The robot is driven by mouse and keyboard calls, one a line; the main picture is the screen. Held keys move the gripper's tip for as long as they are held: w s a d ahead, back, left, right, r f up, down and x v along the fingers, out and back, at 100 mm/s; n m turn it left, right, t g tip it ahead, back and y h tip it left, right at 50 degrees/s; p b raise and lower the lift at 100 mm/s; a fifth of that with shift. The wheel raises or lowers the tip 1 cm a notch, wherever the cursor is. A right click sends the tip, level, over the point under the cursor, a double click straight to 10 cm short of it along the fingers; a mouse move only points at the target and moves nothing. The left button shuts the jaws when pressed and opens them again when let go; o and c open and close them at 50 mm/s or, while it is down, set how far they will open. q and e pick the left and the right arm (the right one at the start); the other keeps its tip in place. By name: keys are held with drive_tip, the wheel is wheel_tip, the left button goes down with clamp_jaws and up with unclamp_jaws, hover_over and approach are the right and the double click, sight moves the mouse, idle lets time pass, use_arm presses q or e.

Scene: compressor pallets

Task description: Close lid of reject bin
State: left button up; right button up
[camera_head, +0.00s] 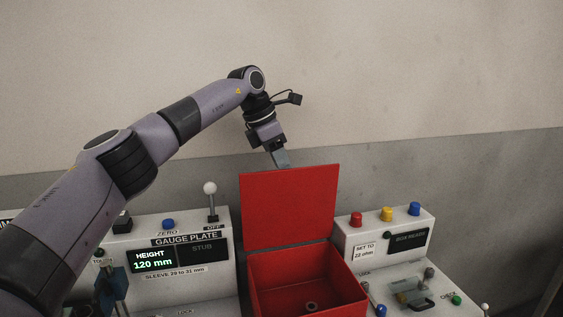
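The red reject bin (262,290) stands at the bottom centre, and its inside shows from above. Its red lid (289,206) is open and stands nearly upright at the back of the bin. My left gripper (281,158) points down at the top edge of the lid, partly behind it. The fingertips are hidden or too small to tell their opening, and I cannot tell whether they touch the lid. A small dark ring-shaped part (311,306) lies on the bin floor. My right gripper is not in view.
A gauge plate station (190,285) with a display and a white-knobbed lever (211,200) stands left of the bin. A station with red, yellow and blue buttons (386,214) stands to the right. A plain wall (420,80) is behind. The space above the bin opening is clear.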

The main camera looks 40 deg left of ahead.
use_arm(q)
drive_tip(key=shift+f, duration=0.15)
clamp_jaws()
